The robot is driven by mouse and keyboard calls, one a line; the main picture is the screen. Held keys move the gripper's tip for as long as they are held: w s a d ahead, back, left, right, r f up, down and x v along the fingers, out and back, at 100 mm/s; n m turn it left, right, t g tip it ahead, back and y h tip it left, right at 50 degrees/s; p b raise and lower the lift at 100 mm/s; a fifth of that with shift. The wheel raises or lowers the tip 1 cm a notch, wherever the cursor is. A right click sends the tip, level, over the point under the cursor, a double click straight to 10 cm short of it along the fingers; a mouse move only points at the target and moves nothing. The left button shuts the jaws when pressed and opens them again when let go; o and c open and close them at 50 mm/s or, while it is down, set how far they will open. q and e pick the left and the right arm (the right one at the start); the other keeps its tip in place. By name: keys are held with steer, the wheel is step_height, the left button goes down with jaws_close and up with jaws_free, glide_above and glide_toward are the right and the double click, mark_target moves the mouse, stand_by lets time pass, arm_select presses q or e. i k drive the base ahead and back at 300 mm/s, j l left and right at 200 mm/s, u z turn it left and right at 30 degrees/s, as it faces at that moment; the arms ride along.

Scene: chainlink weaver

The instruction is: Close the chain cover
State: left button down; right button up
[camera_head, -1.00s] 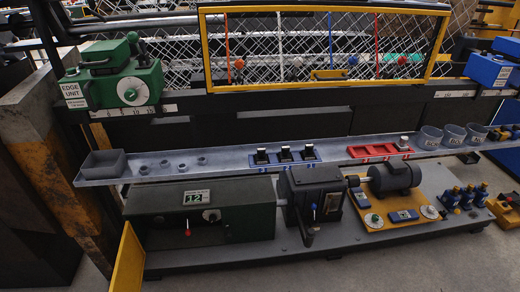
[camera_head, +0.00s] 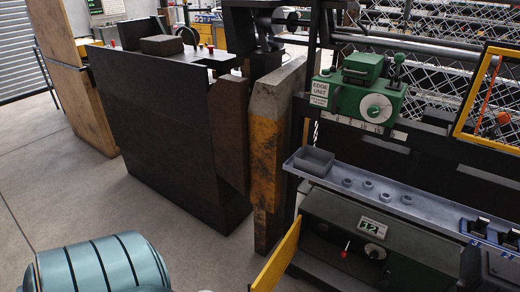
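A flat yellow panel (camera_head: 276,257) stands swung out at the left end of the lower green box (camera_head: 345,240). It looks like an open hinged cover, but I cannot tell for sure that it is the chain cover. Its lower part is cut off by the picture's bottom edge. What lies behind it is hidden. The yellow-framed mesh guard (camera_head: 468,122) shows only its left part at the right edge. Neither of my grippers is in view.
A black-and-yellow worn post (camera_head: 264,150) stands left of the green edge unit (camera_head: 361,95). A large dark cabinet (camera_head: 160,130) is further left. A teal ribbed rounded object (camera_head: 98,268) fills the bottom left. Grey floor (camera_head: 60,195) is open between them.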

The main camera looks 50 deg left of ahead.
mark_target(269, 278)
steer(key=k+j, duration=0.1)
steer(key=j, duration=0.3)
steer(key=k+j, duration=0.1)
steer(key=j, duration=0.35)
steer(key=k+j, duration=0.1)
steer(key=j, duration=0.3)
steer(key=k+j, duration=0.1)
steer(key=j, duration=0.3)
steer(key=k+j, duration=0.1)
steer(key=j, duration=0.35)
steer(key=k+j, duration=0.1)
steer(key=j, duration=0.3)
steer(key=z, duration=0.05)
